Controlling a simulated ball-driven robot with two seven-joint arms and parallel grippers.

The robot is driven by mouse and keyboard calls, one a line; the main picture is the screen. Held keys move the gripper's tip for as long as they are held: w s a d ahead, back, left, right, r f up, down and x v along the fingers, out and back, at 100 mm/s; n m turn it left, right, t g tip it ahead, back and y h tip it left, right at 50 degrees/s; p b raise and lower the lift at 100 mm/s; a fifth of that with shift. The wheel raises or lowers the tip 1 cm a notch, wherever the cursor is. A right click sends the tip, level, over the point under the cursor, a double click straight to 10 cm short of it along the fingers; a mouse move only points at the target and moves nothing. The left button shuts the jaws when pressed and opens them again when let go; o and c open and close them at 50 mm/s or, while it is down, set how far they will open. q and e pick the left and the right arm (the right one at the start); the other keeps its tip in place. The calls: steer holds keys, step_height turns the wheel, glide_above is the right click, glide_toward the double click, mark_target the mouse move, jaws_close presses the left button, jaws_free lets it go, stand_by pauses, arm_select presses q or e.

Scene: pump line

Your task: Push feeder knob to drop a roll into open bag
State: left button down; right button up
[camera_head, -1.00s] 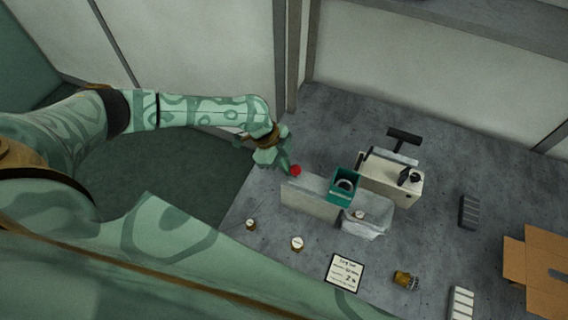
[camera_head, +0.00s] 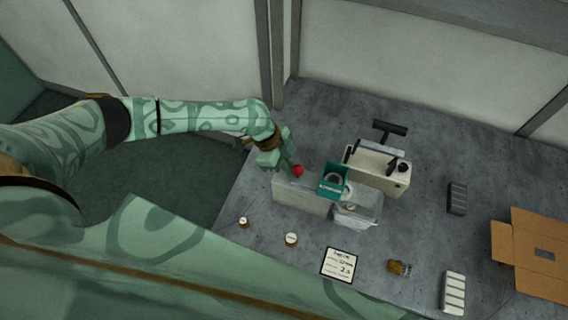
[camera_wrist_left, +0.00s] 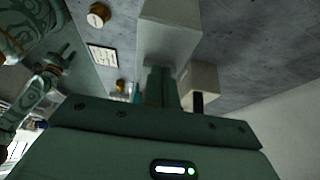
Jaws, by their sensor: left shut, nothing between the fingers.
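The red feeder knob (camera_head: 298,171) sits at the left end of the long grey feeder (camera_head: 300,194). My left gripper (camera_head: 289,165) is shut and empty, with its tips right beside the knob on its left; whether they touch I cannot tell. A teal holder (camera_head: 333,180) with a pale roll in it stands at the feeder's right end. The clear bag (camera_head: 358,211) lies just below the holder. In the left wrist view my left fingers (camera_wrist_left: 162,88) point at the grey feeder (camera_wrist_left: 170,38); the knob is hidden there. My right gripper (camera_wrist_left: 60,58) shows small at the left.
A cream sealing machine (camera_head: 378,172) with a black handle stands behind the bag. The front left table is mostly clear.

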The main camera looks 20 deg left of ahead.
arm_select(q)
steer(key=shift+d, duration=1.15)
steer(key=shift+s+a, duration=0.1)
steer(key=shift+a, duration=4.95)
step_height(320, 180, up, 8)
steer(key=p, duration=0.6)
steer(key=shift+s+p, duration=0.15)
steer(key=shift+p, duration=0.25)
steer(key=shift+a, duration=0.1)
